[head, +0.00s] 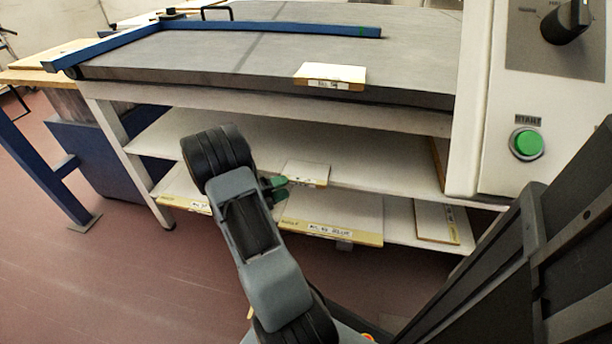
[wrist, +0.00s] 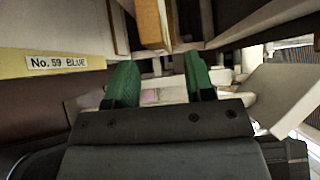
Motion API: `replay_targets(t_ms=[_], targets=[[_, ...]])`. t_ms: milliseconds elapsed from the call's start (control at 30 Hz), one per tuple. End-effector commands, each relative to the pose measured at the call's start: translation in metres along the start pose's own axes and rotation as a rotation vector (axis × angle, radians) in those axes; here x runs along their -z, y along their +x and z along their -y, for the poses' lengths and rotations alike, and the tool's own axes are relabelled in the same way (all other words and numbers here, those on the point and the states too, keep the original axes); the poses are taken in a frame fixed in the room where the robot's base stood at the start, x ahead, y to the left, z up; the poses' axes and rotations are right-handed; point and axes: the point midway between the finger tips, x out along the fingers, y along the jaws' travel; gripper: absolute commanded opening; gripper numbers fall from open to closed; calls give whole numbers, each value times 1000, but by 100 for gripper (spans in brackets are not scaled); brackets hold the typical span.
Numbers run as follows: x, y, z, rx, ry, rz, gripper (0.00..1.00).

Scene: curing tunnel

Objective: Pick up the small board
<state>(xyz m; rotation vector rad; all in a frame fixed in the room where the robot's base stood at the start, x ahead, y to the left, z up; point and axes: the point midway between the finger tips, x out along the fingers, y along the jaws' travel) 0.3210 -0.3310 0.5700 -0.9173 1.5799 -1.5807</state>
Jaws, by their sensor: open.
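My gripper (head: 276,188) reaches in at the shelves under the grey-topped table, its green fingers partly hidden behind my arm. In the wrist view the two green fingers (wrist: 160,82) stand apart, with nothing clearly held between them. A small white board with a yellow labelled edge (head: 306,172) is just right of the fingers in the head view; I cannot tell whether they touch. Another small white board with a labelled yellow edge (head: 331,73) lies at the front edge of the grey top, above my gripper. The task does not say which is meant.
A larger board (head: 300,222) with a yellow edge lies on the lower shelf; a "No. 59 BLUE" label (wrist: 58,62) shows in the wrist view. Another board (head: 432,220) lies right of it. A white panel with a green button (head: 526,143) stands at right. Shelves (head: 385,158) limit height.

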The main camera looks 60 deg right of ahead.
Motion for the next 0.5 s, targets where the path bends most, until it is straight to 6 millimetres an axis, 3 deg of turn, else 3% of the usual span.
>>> replay_targets(t_ms=[300,500], targets=[[0,41,-2,0,0,-4,49],[0,50,-1,0,0,-1,49]])
